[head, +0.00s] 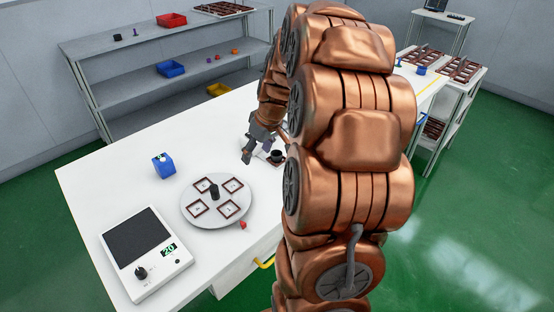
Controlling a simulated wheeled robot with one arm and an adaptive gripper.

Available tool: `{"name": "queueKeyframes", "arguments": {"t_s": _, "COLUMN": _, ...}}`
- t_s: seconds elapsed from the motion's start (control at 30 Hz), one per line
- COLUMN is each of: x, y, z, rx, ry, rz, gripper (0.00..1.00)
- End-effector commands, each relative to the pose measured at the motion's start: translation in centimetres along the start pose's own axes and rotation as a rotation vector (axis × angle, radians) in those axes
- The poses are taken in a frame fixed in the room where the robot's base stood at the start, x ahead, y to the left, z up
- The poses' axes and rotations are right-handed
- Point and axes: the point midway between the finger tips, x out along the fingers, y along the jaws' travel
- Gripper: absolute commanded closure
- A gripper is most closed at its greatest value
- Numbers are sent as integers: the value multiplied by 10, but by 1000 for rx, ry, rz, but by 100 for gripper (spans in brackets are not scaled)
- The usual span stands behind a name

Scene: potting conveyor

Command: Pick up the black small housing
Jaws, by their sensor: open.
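A small dark round object (277,155), which looks like the black small housing, is on the white table (120,175) beside my arm. A dark upright piece (214,191) stands at the middle of a round grey turntable (190,211); I cannot tell whether it is a housing or a knob. My gripper (256,152) is open and low over the table, just left of the dark round object. I cannot tell whether it touches that object. My arm hides the table to the right of it.
The turntable carries several brown-framed square plates. Shelves with bins (171,68) stand behind. Racks with brown trays (460,69) are at right.

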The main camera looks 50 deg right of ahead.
Motion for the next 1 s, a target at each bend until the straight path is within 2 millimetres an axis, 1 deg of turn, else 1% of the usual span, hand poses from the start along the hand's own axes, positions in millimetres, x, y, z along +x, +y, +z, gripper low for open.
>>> {"name": "queueKeyframes", "arguments": {"t_s": 0.03, "x": 6, "y": 26, "z": 1, "rx": 13, "ry": 18, "rz": 14, "gripper": 31}}
{"name": "queueKeyframes", "arguments": {"t_s": 0.1, "x": 11, "y": 56, "z": 1, "rx": 18, "ry": 43, "rz": 36, "gripper": 31}}
{"name": "queueKeyframes", "arguments": {"t_s": 0.2, "x": 14, "y": 88, "z": 3, "rx": 21, "ry": 70, "rz": 64, "gripper": 31}}
{"name": "queueKeyframes", "arguments": {"t_s": 0.3, "x": 17, "y": 108, "z": 6, "rx": 23, "ry": 83, "rz": 80, "gripper": 31}}
{"name": "queueKeyframes", "arguments": {"t_s": 0.43, "x": 20, "y": 118, "z": 8, "rx": 23, "ry": 88, "rz": 88, "gripper": 31}}
{"name": "queueKeyframes", "arguments": {"t_s": 0.7, "x": 40, "y": 120, "z": 4, "rx": 20, "ry": 90, "rz": 91, "gripper": 31}}
{"name": "queueKeyframes", "arguments": {"t_s": 0.87, "x": 46, "y": 121, "z": 2, "rx": 20, "ry": 89, "rz": 90, "gripper": 31}}
{"name": "queueKeyframes", "arguments": {"t_s": 1.0, "x": 55, "y": 122, "z": 0, "rx": 22, "ry": 86, "rz": 87, "gripper": 31}}
